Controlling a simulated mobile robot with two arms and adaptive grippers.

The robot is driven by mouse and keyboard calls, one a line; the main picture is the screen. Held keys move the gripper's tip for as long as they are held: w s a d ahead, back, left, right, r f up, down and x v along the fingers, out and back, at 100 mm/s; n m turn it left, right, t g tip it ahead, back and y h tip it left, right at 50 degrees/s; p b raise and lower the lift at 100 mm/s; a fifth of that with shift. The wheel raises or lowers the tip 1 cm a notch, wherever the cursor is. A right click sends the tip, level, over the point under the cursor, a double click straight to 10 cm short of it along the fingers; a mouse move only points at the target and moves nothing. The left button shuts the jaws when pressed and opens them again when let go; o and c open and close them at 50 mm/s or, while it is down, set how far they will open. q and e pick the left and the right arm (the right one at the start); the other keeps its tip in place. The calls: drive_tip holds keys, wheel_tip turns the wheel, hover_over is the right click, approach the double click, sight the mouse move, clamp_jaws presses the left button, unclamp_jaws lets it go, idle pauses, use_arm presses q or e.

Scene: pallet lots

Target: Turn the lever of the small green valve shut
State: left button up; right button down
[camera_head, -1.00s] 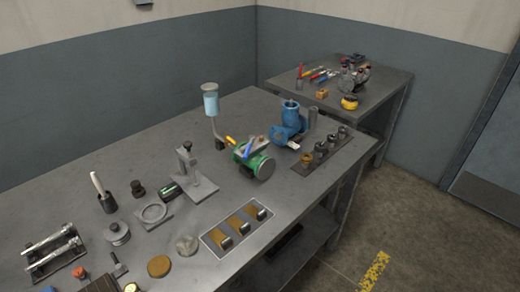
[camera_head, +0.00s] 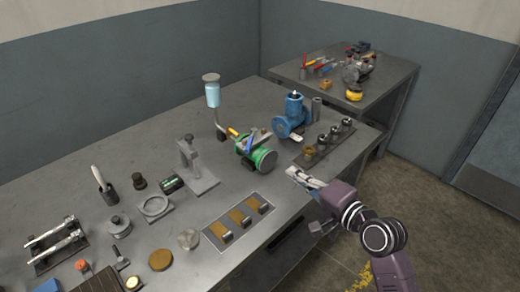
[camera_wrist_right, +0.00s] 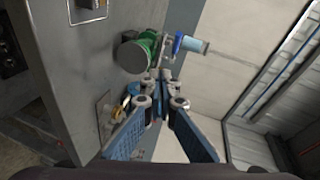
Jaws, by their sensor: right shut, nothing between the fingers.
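The small green valve (camera_head: 246,147) lies on the bench in the head view, with a grey round flange (camera_head: 265,160) facing front right. A lever with a blue grip (camera_head: 252,144) stands on top of it, and a yellow grip (camera_head: 233,132) shows just behind. My right gripper (camera_head: 292,173) is shut and empty, in front and to the right of the valve, apart from it. In the right wrist view the fingers (camera_wrist_right: 161,101) point toward the green valve (camera_wrist_right: 151,43), which is beyond them. My left gripper is not in view.
A blue valve (camera_head: 293,115) stands behind right of the green one. A strip with several metal fittings (camera_head: 323,145) lies near my right gripper. A cup on a stand (camera_head: 212,93) is behind left. A plate with brass blocks (camera_head: 238,223) lies in front.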

wheel_tip(320, 180, up, 2)
drive_tip(key=w, duration=0.1)
drive_tip(key=p, duration=0.2)
approach(251, 140)
drive_tip(key=w+d+f, duration=0.1)
drive_tip(key=w, duration=0.2)
drive_tip(key=a, duration=0.2)
drive_tip(key=w+a+f, duration=0.1)
drive_tip(key=shift+a+f+m+t+p, duration=0.1)
drive_tip(key=shift+a+m+t+p, duration=0.2)
drive_tip(key=shift+m, duration=0.1)
drive_tip(key=shift+s, duration=0.1)
